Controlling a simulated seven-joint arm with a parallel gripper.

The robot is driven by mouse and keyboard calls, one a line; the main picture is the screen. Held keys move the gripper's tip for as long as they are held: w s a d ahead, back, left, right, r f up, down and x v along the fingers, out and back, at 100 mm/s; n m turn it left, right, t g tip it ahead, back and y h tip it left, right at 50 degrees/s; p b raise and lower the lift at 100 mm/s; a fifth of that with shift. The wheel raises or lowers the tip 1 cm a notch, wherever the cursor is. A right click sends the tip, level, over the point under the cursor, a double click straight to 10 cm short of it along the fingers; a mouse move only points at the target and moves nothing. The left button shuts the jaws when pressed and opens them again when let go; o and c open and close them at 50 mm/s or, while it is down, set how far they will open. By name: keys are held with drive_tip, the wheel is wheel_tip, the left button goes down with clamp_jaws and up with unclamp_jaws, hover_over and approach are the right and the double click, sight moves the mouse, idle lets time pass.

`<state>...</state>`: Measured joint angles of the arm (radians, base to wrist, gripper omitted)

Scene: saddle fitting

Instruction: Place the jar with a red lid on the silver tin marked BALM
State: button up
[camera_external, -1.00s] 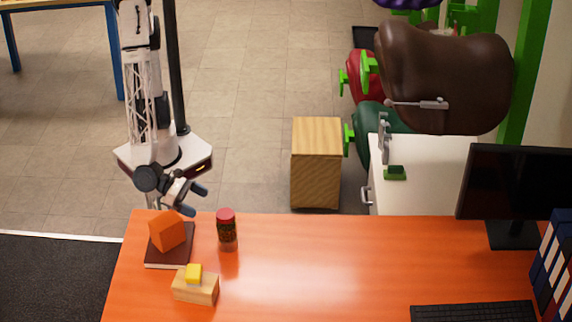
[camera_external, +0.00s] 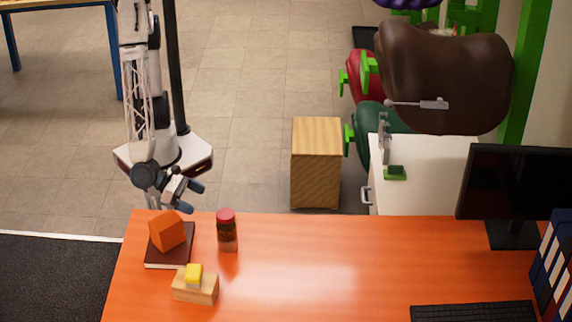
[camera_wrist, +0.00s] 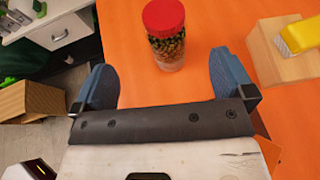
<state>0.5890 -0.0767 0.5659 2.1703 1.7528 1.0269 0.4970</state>
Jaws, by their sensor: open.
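The jar with a red lid (camera_external: 227,232) stands upright on the orange desk, with dark, speckled contents. In the wrist view the jar (camera_wrist: 166,42) is ahead of my gripper (camera_wrist: 163,80), roughly between the two blue fingers but beyond their tips. My gripper (camera_external: 191,198) is open and empty, at the desk's far edge, left of the jar. A small yellow-topped thing with a pale grey side (camera_external: 194,273) sits on a wooden block (camera_external: 196,290). I cannot read any BALM marking on it or make out a silver tin for certain.
An orange block (camera_external: 167,230) sits tilted on a dark book (camera_external: 170,259), left of the jar. A keyboard (camera_external: 472,312), a monitor (camera_external: 520,185) and binders (camera_external: 556,262) are at the right. The desk's middle is clear.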

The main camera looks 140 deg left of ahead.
drive_tip(key=s+a+r+n+g+y, duration=0.1)
drive_tip(key=s+a+r+n+g, duration=0.35)
drive_tip(key=a+n, duration=0.3)
drive_tip(key=s+a+r+n+g, duration=0.3)
drive_tip(key=s+a+r+n, duration=0.25)
drive_tip(key=a, duration=0.35)
drive_tip(key=s+a+r+n+h, duration=0.1)
drive_tip(key=s+r+n+h, duration=0.3)
drive_tip(key=s+n, duration=0.4)
drive_tip(key=s+a+r+n+g+h, duration=0.1)
drive_tip(key=s+r+n+h, duration=0.3)
drive_tip(key=s+r+n, duration=0.2)
drive_tip(key=s+n, duration=0.2)
drive_tip(key=shift+s+a+r, duration=0.15)
drive_tip(key=shift+s+a, duration=0.15)
drive_tip(key=shift+a, duration=0.05)
